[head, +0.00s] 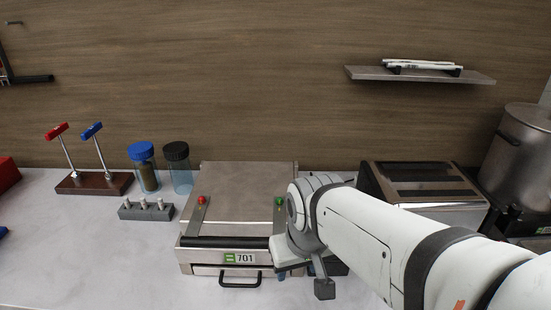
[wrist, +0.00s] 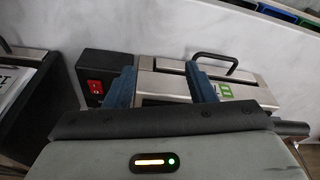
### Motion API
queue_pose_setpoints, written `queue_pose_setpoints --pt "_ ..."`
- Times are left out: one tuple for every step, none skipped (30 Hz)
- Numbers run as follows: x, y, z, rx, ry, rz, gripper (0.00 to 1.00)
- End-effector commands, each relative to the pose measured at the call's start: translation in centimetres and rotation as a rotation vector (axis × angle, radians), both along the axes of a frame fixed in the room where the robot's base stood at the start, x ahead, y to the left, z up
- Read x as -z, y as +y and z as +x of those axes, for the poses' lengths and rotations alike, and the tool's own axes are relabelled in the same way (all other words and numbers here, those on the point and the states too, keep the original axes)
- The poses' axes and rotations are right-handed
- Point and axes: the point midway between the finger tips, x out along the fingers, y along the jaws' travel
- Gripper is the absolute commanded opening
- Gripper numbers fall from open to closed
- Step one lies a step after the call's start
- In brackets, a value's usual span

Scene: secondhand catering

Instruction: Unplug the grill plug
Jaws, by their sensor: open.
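The grill (head: 247,180) is a low metal appliance with a flat lid, two side arms with red and green knobs, a front handle and a "701" label. It also shows in the wrist view (wrist: 160,92). A black box with a red switch (wrist: 95,87) is at its side. My gripper (wrist: 162,84) has two blue fingers, apart, with nothing visible gripped between them. They are over the grill's front side, near the switch box. In the head view my arm covers the grill's right front corner. I cannot make out the grill plug or its socket in either view.
A toaster-like metal appliance (head: 425,182) and a large pot (head: 520,150) stand to the right. Two jars (head: 178,172), a grey block with pegs (head: 146,210) and a wooden stand (head: 95,184) are to the left. A shelf (head: 420,75) is on the wall. The left front counter is clear.

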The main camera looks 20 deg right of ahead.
Motion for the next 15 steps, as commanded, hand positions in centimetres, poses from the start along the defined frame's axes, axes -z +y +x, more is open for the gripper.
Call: queue_pose_setpoints --pt "-1.3 0.0 0.1 0.003 0.002 0.001 0.54" --pt "-1.9 0.0 0.2 0.006 0.003 0.001 0.57" --pt "-2.9 0.0 0.3 0.010 0.006 0.002 0.58" --pt "-3.6 0.0 0.4 0.014 0.008 0.003 0.58" --pt "-4.5 -0.1 0.5 0.018 0.011 0.004 0.58" --pt "-5.6 0.6 0.7 0.027 0.014 0.006 0.58" --pt "-6.5 0.8 0.9 0.035 0.017 0.008 0.58" --pt "-7.4 0.8 1.1 0.042 0.021 0.010 0.58" --pt "-8.5 0.8 1.4 0.055 0.026 0.012 0.58" --pt "-9.3 0.7 1.7 0.067 0.029 0.015 0.58" --pt "-10.2 0.6 2.1 0.082 0.033 0.017 0.58" --pt "-11.3 0.5 2.7 0.108 0.039 0.022 0.58" --pt "-12.2 0.4 3.3 0.131 0.044 0.027 0.58" --pt "-13.1 0.2 4.0 0.165 0.051 0.033 0.58" --pt "-14.2 -0.1 5.4 0.223 0.060 0.042 0.58"
